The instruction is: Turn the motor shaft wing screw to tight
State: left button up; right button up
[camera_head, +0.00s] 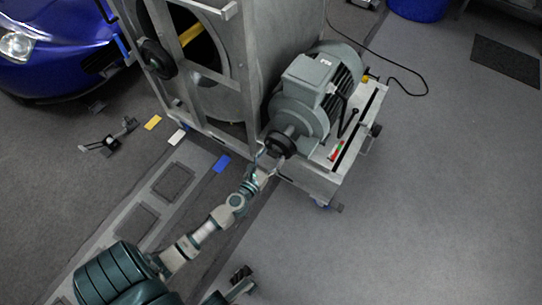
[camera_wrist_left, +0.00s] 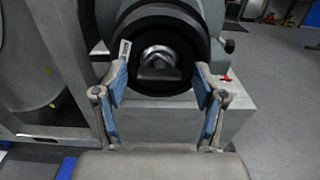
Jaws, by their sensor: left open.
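The grey motor (camera_head: 305,95) sits on the cart with its shaft end facing my left arm. A round black hub (camera_head: 281,144) is on the shaft. In the left wrist view the black hub (camera_wrist_left: 140,22) fills the upper middle, with the wing screw (camera_wrist_left: 158,73) at its centre: a silver boss with a dark, roughly level wing bar. My left gripper (camera_head: 268,165) is in front of the hub; in the wrist view its blue-padded fingers (camera_wrist_left: 162,72) are open on either side of the screw, apart from it. What seems to be my right gripper (camera_head: 240,283) shows partly at the bottom edge.
The metal cart (camera_head: 312,175) carries the motor, with a red and green switch (camera_head: 336,150) on its top. A metal frame (camera_head: 215,75) stands to the left. A blue car (camera_head: 60,45) is at upper left. Open grey floor lies at right.

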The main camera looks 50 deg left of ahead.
pick_arm(q)
jog(key=c, duration=1.1)
jog(key=shift+c, duration=0.2)
